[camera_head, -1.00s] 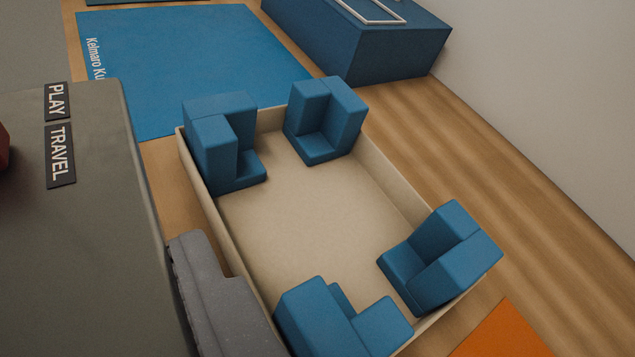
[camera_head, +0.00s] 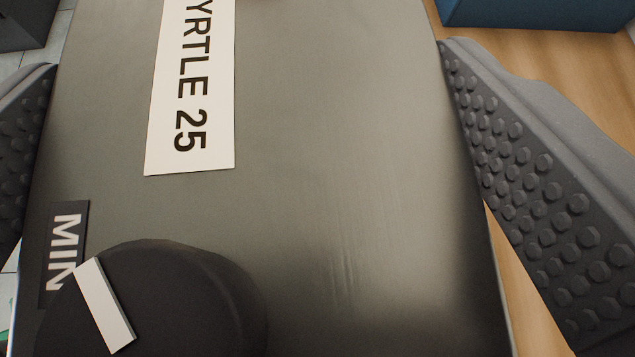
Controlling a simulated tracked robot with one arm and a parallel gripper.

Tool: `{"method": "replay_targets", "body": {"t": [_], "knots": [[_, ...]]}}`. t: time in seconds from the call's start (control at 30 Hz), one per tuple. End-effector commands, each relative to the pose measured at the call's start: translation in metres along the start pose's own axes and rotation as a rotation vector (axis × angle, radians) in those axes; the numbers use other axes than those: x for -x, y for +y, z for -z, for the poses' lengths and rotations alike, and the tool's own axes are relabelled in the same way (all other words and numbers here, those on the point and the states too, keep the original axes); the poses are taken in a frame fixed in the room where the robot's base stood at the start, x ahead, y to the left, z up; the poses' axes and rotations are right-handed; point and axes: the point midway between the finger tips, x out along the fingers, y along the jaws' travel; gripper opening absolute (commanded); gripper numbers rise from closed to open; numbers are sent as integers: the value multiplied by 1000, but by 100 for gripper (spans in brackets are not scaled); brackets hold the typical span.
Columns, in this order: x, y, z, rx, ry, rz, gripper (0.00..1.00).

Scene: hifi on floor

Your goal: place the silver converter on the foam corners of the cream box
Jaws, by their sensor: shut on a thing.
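The silver converter (camera_head: 350,150) fills the middle of the view as a large grey body, cut off by the top and bottom edges. It bears a white label ending in "YRTLE 25", a dark "MIN" tag and a big black knob with a white pointer at the lower left. My gripper (camera_head: 248,120) is shut on it, with one dark studded pad along its left side and one along its right. The cream box and its blue foam corners are not in view now. The converter's underside and height are hidden.
A blue block (camera_head: 540,14) shows at the top right on the wood floor (camera_head: 598,75). A dark grey thing (camera_head: 24,24) stands at the top left by light tiles. The wood floor beside the right pad looks bare.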

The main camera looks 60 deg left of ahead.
Motion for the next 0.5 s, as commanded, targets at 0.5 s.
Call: {"method": "replay_targets", "body": {"t": [0.5], "knots": [[-7, 7, -58, -15, 2, -34, 15]]}}
